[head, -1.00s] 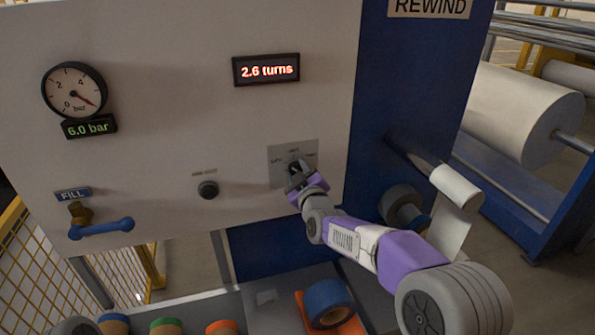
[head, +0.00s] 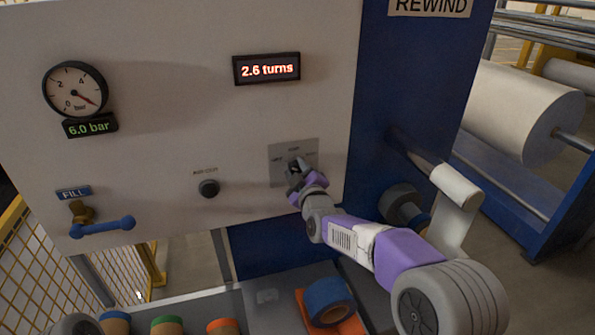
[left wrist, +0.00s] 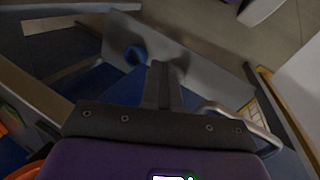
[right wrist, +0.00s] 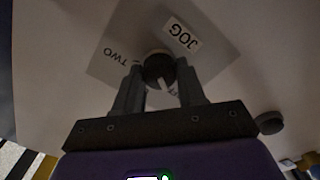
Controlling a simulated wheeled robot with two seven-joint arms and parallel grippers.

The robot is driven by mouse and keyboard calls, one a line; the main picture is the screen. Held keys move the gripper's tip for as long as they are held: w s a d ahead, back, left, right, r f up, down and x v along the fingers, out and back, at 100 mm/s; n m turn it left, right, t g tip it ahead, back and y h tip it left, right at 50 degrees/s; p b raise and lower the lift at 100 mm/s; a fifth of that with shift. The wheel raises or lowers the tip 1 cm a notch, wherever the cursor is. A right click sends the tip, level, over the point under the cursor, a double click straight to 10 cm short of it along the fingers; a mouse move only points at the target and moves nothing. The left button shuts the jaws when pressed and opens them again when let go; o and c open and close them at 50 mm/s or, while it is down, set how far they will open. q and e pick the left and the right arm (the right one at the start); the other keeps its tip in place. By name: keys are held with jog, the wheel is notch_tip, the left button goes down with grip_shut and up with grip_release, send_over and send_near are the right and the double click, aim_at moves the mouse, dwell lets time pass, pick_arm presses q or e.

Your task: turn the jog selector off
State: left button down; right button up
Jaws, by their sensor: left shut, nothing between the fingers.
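The jog selector is a dark round knob (right wrist: 158,70) with a white pointer mark, on a grey label plate (head: 310,150) on the white panel. In the right wrist view, "JOG" and "TWO" can be read on the plate; another label near the pointer is partly hidden by a finger. My right gripper (head: 297,166) is at the plate. In the right wrist view, its fingers (right wrist: 159,78) stand on either side of the knob and look closed on it. My left gripper (left wrist: 166,70) is shut and empty, away from the panel, and does not show in the head view.
A black push button (head: 209,188) is left of the plate. A blue FILL lever (head: 105,227), a pressure gauge (head: 75,89) and a "2.6 turns" display (head: 266,68) are also on the panel. Tape rolls (head: 328,301) lie on the shelf below.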

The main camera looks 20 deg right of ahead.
jog(key=o, duration=0.4)
jog(key=shift+o, duration=0.2)
jog(key=s, duration=0.7)
jog(key=shift+s+d, duration=0.15)
jog(key=shift+s, duration=0.15)
